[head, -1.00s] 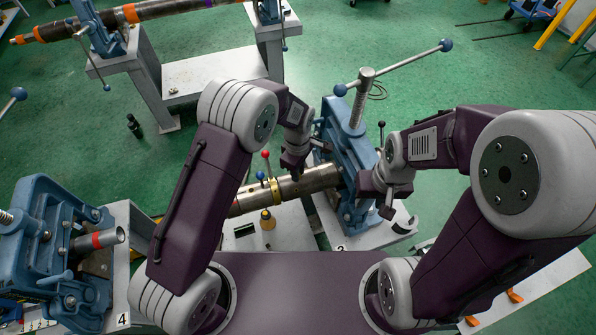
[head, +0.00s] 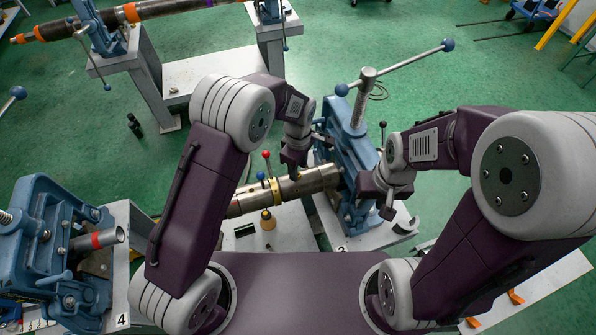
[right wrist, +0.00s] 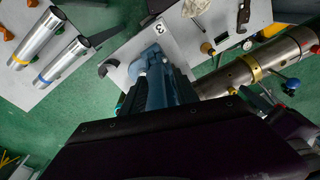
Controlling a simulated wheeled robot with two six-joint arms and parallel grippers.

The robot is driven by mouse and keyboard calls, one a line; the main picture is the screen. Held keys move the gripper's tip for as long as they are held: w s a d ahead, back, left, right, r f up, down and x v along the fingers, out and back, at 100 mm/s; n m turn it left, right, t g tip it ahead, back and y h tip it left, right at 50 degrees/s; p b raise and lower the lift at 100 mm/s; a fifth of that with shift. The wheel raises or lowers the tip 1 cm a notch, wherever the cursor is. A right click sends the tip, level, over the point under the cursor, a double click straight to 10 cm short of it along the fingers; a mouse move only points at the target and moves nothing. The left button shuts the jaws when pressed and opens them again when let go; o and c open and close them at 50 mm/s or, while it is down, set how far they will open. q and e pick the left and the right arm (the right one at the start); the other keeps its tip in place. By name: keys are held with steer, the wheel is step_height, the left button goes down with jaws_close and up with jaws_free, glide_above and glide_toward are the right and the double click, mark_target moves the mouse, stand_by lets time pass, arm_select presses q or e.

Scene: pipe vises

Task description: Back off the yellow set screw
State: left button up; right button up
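A steel pipe (head: 310,182) is held in a blue vise (head: 347,165). A brass collar (head: 279,190) sits around the pipe, with red-ball (head: 266,155) and blue-ball (head: 261,175) screws beside it. A small yellow knob (head: 266,214) shows at the pipe's near side; I cannot tell surely whether it is the yellow set screw. The collar also shows in the right wrist view (right wrist: 252,69). My left gripper (head: 291,170) is just above the pipe, right of the collar. My right gripper (head: 388,211) is right of the vise. Neither gripper's finger opening is clear.
The vise's long handle (head: 405,66) reaches up right. Another blue vise (head: 50,235) with a short red-banded pipe stands at left. A second bench (head: 215,75) with a long pipe stands behind. Silver pipes (right wrist: 62,62) lie on a white table. Green floor is open between benches.

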arm_select(q)
step_height(320, 180, up, 7)
steer(key=shift+f+b, duration=0.15)
steer(key=shift+b, duration=0.15)
